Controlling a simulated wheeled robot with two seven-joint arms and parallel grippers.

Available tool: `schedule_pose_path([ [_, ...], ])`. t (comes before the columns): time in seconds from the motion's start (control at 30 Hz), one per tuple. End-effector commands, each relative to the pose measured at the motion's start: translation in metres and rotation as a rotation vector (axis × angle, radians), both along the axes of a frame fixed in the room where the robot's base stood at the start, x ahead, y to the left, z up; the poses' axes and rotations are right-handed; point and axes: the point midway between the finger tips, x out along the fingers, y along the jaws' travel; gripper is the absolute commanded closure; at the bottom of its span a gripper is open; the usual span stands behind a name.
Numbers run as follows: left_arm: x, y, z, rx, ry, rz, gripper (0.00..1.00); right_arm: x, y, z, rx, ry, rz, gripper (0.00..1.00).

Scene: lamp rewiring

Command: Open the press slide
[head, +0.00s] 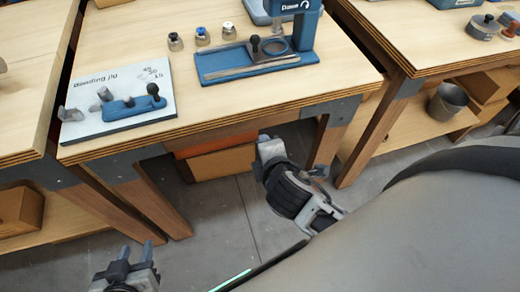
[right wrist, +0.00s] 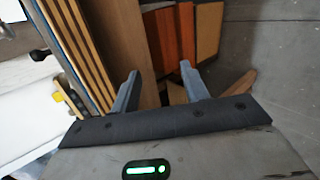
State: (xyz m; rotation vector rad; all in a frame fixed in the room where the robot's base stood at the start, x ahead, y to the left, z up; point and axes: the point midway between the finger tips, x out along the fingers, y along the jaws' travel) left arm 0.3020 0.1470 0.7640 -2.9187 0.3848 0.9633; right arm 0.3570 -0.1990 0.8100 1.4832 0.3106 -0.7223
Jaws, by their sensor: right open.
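The blue press (head: 300,28) stands at the back right of the middle bench. Its flat blue base carries a metal rail, and a slide with a black knob (head: 254,43) sits on it. My right gripper (head: 268,148) is in front of the bench edge, below the press, apart from the knob. In the right wrist view its jaws (right wrist: 158,85) are open and empty. My left gripper (head: 134,254) is low at the lower left, with its fingers apart and nothing between them. The press is not clearly visible in the right wrist view.
A bending jig (head: 130,108) on a white plate lies at the bench's left front. Several small capped parts (head: 201,37) stand behind the press base. Cardboard boxes (head: 222,162) sit below the bench top. Another bench (head: 420,40) stands to the right.

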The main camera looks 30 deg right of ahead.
Motion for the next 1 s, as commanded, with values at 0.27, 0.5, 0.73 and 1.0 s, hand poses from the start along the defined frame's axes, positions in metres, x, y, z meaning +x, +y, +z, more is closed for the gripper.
schedule_pose_path([
  [0.27, -0.005, 0.0, -0.021, 0.0, 0.012, 0.001, 0.64, -0.019, 0.026, -0.039, 0.427, -0.019, -0.106, 0.55],
  [0.5, -0.006, 0.0, -0.025, 0.001, 0.014, 0.0, 0.64, -0.025, 0.035, -0.047, 0.602, -0.026, -0.166, 0.55],
  [0.73, -0.006, 0.0, -0.024, 0.0, 0.013, 0.001, 0.64, -0.026, 0.036, -0.047, 0.617, -0.026, -0.171, 0.55],
  [1.0, -0.003, 0.0, -0.023, -0.001, 0.007, 0.001, 0.64, -0.026, 0.036, -0.047, 0.614, -0.026, -0.17, 0.55],
])
